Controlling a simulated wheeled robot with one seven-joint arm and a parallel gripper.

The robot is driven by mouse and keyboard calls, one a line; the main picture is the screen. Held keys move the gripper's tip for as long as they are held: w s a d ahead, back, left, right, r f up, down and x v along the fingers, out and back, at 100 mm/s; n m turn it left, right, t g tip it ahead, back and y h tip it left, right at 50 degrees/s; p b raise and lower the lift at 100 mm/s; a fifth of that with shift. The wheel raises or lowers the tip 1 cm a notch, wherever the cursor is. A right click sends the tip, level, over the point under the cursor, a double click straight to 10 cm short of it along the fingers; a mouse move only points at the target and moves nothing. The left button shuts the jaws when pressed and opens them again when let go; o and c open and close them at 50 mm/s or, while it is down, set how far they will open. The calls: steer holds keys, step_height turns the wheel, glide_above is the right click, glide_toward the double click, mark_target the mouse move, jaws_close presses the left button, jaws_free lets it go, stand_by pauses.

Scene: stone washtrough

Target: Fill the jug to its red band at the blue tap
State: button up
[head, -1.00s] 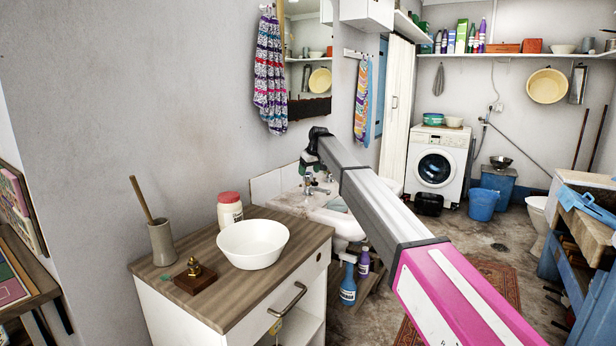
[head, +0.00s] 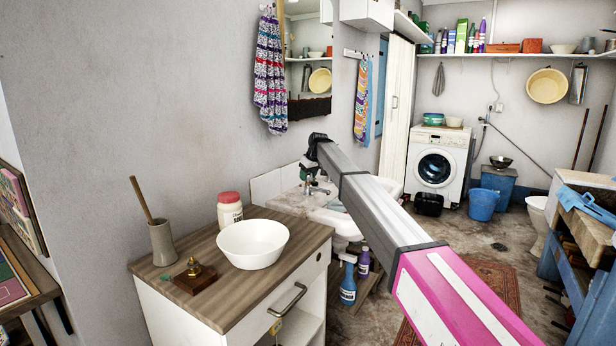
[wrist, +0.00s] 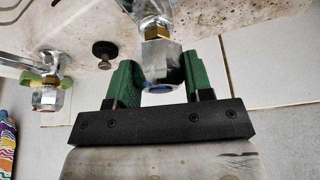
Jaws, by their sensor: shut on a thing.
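My gripper (wrist: 160,82) has green fingers. They are shut on the blue tap (wrist: 160,68), a chrome knob with a blue mark at its end and a brass collar. In the head view my gripper (head: 307,172) is small and partly hidden by my arm, over the back of the white washbasin (head: 345,222). I cannot make out the jug in either view. Water flow cannot be made out either.
A second chrome tap with a red mark (wrist: 46,97) is left in the wrist view. A wooden-topped cabinet (head: 290,225) with a white bowl (head: 253,244) and a red-lidded jar (head: 230,210) stands before the basin. Bottles (head: 348,283) stand below.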

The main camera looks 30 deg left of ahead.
steer(key=shift+n+g, duration=0.4)
steer(key=shift+n, duration=0.6)
steer(key=o, duration=0.9)
steer(key=v, duration=1.1)
steer(key=shift+d, duration=0.1)
steer(key=shift+f, duration=0.1)
